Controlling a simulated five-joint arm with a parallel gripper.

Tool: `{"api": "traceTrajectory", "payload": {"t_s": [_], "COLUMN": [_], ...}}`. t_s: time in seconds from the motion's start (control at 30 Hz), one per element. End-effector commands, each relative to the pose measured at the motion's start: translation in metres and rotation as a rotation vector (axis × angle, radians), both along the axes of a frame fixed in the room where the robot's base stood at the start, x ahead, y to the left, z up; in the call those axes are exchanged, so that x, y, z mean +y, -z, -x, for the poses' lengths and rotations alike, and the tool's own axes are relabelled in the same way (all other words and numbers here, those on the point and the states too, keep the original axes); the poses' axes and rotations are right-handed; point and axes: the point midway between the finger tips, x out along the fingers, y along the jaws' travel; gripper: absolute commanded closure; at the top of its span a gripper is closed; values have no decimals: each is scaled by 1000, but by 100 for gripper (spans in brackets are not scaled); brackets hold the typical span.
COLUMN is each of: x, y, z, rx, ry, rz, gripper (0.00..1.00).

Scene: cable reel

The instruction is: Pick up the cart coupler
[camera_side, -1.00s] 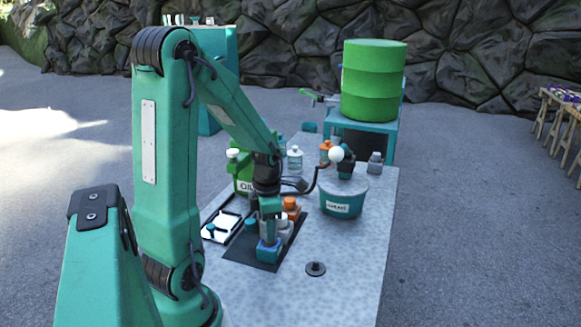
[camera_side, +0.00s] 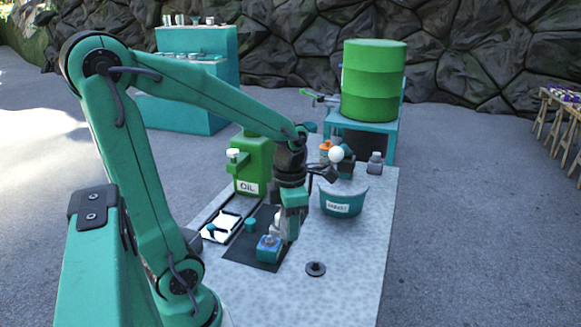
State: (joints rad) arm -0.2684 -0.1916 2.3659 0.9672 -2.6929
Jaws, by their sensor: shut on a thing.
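My gripper (camera_side: 289,236) points down over the right part of the dark mat (camera_side: 245,257). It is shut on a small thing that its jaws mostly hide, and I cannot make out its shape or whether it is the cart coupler. A pale grey piece (camera_side: 277,226) shows at the left of the jaws. A blue block (camera_side: 268,248) with a small light top sits on the mat, just left of and in front of the jaws. I cannot tell whether the held thing touches the mat.
A teal bucket (camera_side: 343,204) stands close at the right. A green oil can (camera_side: 255,163) stands behind. A white tray (camera_side: 221,228) and a teal knob (camera_side: 250,224) are at the left. A black disc (camera_side: 316,269) lies in front right. The table's front right is mostly clear.

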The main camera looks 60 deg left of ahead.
Motion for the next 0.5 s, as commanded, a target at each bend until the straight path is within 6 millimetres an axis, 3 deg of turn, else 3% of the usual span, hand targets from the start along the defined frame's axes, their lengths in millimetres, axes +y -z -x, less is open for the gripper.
{"api": "traceTrajectory", "payload": {"t_s": [0.5], "x": [-9], "y": [-6], "z": [-1], "rx": [-1], "ry": [0], "rz": [0], "gripper": [93]}}
